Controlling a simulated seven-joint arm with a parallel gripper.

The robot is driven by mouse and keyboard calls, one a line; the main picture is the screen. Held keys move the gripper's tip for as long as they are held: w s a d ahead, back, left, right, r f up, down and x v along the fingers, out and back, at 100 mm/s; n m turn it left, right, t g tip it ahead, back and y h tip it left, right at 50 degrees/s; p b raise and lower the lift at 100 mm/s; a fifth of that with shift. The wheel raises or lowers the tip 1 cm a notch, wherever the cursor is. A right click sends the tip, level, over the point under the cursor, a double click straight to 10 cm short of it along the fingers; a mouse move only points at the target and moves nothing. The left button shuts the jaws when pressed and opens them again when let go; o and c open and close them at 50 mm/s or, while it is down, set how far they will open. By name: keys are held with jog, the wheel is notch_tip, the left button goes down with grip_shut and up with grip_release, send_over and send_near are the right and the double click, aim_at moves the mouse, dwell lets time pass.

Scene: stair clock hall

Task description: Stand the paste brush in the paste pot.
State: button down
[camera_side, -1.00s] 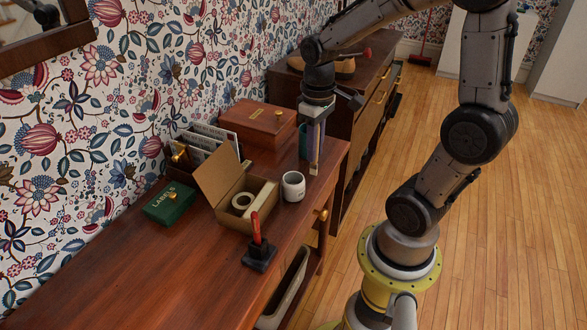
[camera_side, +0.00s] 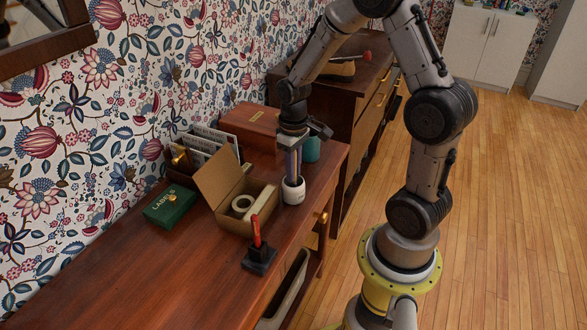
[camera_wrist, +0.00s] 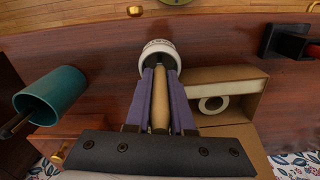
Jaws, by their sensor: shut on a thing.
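The white paste pot (camera_side: 293,196) stands upright on the wooden desk, right of the open cardboard box; it also shows at the top of the wrist view (camera_wrist: 160,45). My gripper (camera_side: 293,170) points down directly over the pot. In the wrist view, its purple fingers (camera_wrist: 160,95) are shut on the pale wooden paste brush (camera_wrist: 160,105). The brush runs down between the fingers to the pot's mouth, and its lower end is hidden there. I cannot tell whether it touches the pot's bottom.
A teal cup (camera_side: 312,149) stands behind the pot. The open cardboard box (camera_side: 232,222) holds a tape roll. A black stand with a red-handled tool (camera_side: 259,255), a green labels box (camera_side: 169,205) and a wooden box (camera_side: 252,124) are nearby. The desk's front left is clear.

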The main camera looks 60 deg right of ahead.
jog(key=shift+f, duration=0.15)
jog(key=c, duration=0.8)
grip_release()
notch_tip(320, 180, up, 12)
jog(key=shift+r, duration=0.15)
jog(key=shift+s+a+r+n+t, duration=0.3)
jog(key=shift+s+a+r+t, duration=0.75)
jog(key=shift+s+a, duration=1.1)
jog(key=shift+s+a+r+n+t, duration=0.3)
jog(key=shift+s+a+r+t, duration=0.7)
jog(key=shift+s+a, duration=1.2)
jog(key=shift+s+a+r+n+t, duration=0.3)
jog(key=shift+s+a+r+t, duration=0.45)
jog(key=shift+s+a+r, duration=1.3)
